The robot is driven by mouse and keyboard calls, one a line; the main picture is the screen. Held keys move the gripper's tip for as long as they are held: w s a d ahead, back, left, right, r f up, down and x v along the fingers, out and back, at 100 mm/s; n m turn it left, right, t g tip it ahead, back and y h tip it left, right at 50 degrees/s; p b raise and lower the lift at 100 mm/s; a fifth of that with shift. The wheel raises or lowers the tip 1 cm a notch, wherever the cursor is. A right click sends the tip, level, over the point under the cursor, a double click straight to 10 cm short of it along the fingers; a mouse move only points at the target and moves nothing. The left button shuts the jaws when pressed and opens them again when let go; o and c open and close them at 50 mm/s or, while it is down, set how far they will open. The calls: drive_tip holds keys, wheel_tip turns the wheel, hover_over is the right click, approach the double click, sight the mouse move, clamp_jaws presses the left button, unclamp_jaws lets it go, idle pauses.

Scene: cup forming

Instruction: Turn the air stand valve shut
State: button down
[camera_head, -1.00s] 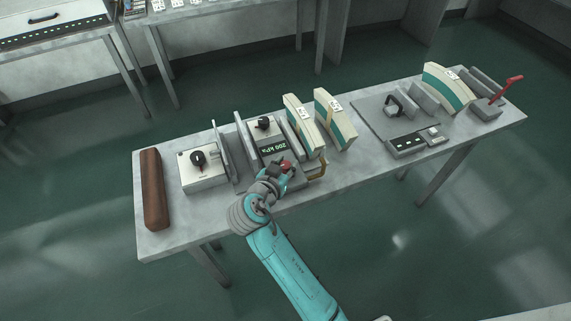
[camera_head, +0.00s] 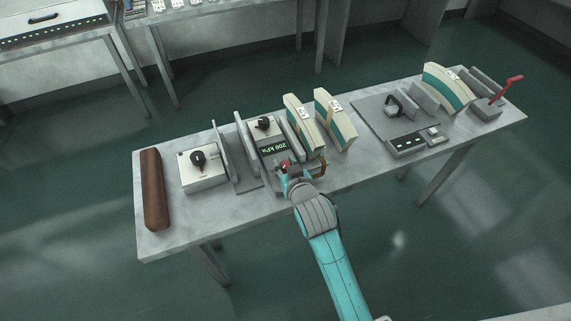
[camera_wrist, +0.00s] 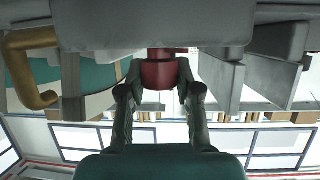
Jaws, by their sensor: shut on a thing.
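The air stand (camera_head: 264,155) is a grey unit on the table with a display reading "200 kPa" and a black knob (camera_head: 264,123) on its box behind. Its red valve (camera_head: 284,164) is at the front of the stand. My gripper (camera_head: 288,170) reaches it from the front. In the wrist view, the red valve (camera_wrist: 158,75) is between the two fingers of my gripper (camera_wrist: 159,88), which are shut on it. The valve's far side is hidden, and I cannot tell its exact turn angle.
A brass pipe (camera_head: 323,166) bends beside the valve on the right. Cream and green curved pads (camera_head: 335,118) stand behind it. A white box with a black knob (camera_head: 203,170) and a brown roll (camera_head: 155,190) are at left.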

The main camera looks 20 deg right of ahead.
drive_tip(key=n+y, duration=0.4)
drive_tip(key=y, duration=0.1)
drive_tip(key=shift+d+n+g+y, duration=0.1)
drive_tip(key=shift+n+g+y, duration=0.2)
drive_tip(key=shift+n+g, duration=0.1)
drive_tip(key=shift+n+g+y, duration=1)
drive_tip(key=shift+n+y, duration=0.7)
drive_tip(key=shift+y, duration=0.1)
drive_tip(key=shift+f, duration=0.1)
drive_tip(key=c, duration=0.8)
unclamp_jaws()
drive_tip(key=shift+o, duration=0.2)
drive_tip(key=v, duration=1.2)
